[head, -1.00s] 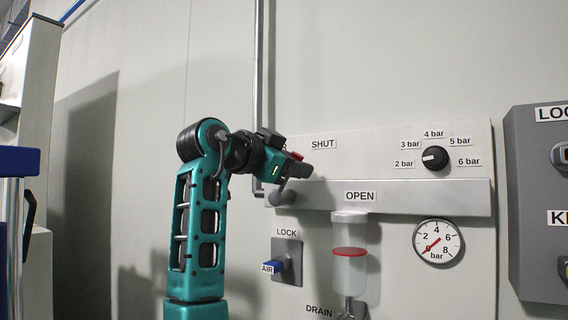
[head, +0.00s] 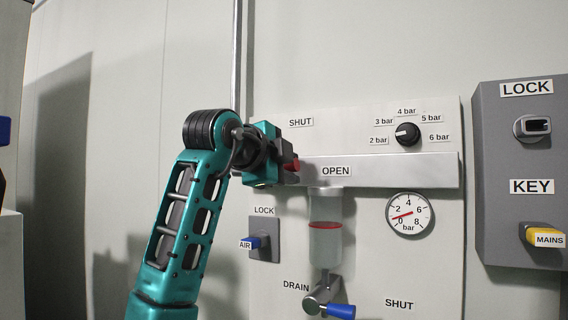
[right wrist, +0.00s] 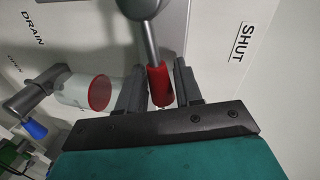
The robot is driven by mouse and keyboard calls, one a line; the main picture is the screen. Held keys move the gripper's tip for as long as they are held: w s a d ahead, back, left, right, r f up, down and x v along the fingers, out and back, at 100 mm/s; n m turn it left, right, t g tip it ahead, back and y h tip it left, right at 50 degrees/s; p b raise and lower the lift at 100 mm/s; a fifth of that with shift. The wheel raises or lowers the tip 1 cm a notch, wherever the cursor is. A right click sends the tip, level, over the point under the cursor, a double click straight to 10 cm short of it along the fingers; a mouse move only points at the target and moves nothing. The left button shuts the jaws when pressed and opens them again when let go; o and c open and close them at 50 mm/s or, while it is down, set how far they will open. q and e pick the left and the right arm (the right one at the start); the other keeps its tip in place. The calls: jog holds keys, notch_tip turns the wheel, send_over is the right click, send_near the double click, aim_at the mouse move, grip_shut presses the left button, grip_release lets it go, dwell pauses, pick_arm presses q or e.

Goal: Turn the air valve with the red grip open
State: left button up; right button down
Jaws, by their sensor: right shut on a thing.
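The red grip (head: 293,163) of the air valve shows just right of my right gripper (head: 282,154) in the head view. It lies beside the steel rail, between the SHUT label (head: 300,121) above and the OPEN label (head: 336,171) to the right. In the right wrist view, the red grip (right wrist: 160,85) sits between the two dark fingers of my right gripper (right wrist: 156,88), which is shut on it. The grey lever (right wrist: 147,38) runs up from it to a rounded hub. In the head view, my gripper hides the hub. My left gripper is out of view.
A pressure gauge (head: 409,214) reads between 0 and 2 bar. A black selector knob (head: 407,133) sits above the rail. Below are a blue AIR lock (head: 259,243), a clear filter bowl (head: 325,245) and a blue drain handle (head: 340,311). A grey box (head: 500,200) stands at right.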

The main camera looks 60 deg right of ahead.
jog(key=shift+f+m+t, duration=0.3)
jog(key=shift+f+m, duration=0.25)
jog(key=shift+m, duration=0.15)
jog(key=shift+f+b, duration=0.15)
jog(key=shift+b, duration=0.15)
jog(key=shift+f, duration=0.1)
jog(key=c, duration=0.9)
grip_release()
jog(key=shift+a, duration=0.15)
jog(key=v, duration=1.2)
jog(key=shift+s+a+r, duration=0.1)
jog(key=shift+a+r, duration=0.15)
jog(key=shift+a, duration=0.05)
